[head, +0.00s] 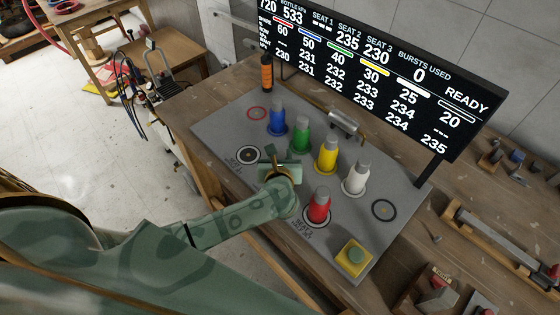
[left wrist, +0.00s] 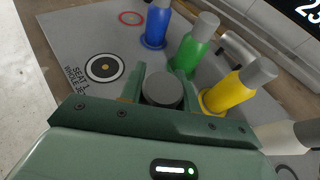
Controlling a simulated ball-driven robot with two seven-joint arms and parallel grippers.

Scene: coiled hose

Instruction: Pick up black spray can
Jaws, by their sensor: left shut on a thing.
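My left gripper (head: 276,168) is over the grey board, just in front of the green bottle. In the left wrist view its fingers are closed on both sides of a round grey cap (left wrist: 162,90). The body under that cap is hidden, so I cannot see its colour or whether it touches the board. A dark can with an orange band (head: 266,72) stands at the back left of the bench, apart from the gripper. My right gripper is not in view.
Blue (head: 277,119), green (head: 300,138), yellow (head: 327,156), white (head: 355,180) and red (head: 319,206) grey-capped bottles stand close by on the board (head: 222,128). A yellow box with a green button (head: 353,258) is at front right. A black display (head: 390,75) stands behind.

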